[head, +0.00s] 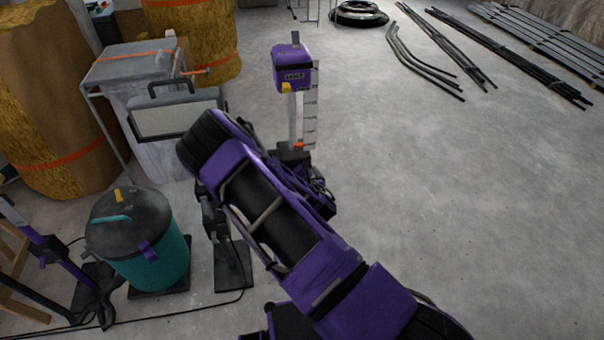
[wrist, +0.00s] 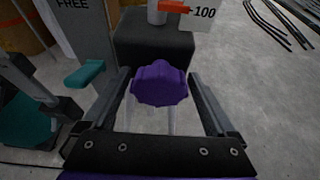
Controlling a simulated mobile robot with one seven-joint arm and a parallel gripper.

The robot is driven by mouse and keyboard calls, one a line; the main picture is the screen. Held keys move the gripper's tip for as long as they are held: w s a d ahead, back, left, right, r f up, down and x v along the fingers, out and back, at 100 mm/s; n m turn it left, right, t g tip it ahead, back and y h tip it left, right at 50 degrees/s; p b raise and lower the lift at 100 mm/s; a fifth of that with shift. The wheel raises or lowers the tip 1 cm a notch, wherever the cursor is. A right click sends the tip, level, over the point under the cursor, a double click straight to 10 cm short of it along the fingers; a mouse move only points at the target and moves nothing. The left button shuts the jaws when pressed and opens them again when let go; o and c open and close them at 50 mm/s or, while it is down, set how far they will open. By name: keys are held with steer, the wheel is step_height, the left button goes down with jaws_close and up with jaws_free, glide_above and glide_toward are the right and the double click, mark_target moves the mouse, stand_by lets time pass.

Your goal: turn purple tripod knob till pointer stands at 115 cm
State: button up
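The purple lobed knob (wrist: 160,84) sits on the front of a black block (wrist: 152,40) in the wrist view. My gripper (wrist: 161,76) is open, with one finger on each side of the knob and a visible gap at both sides. The red-orange pointer (wrist: 174,7) stands at the 100 mark of the white scale (wrist: 204,14). In the head view the tripod carries a purple laser box (head: 292,70) on top. The scale (head: 310,105) and pointer (head: 299,145) show below it. My arm hides the knob there.
A teal lever (wrist: 85,73) is left of the knob. In the head view a teal bin (head: 155,262) with a dark lid stands at lower left, near a grey cabinet (head: 150,65). Dark pipes (head: 425,60) lie at the back right. The floor on the right is clear.

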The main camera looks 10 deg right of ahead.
steer(key=c, duration=1.1)
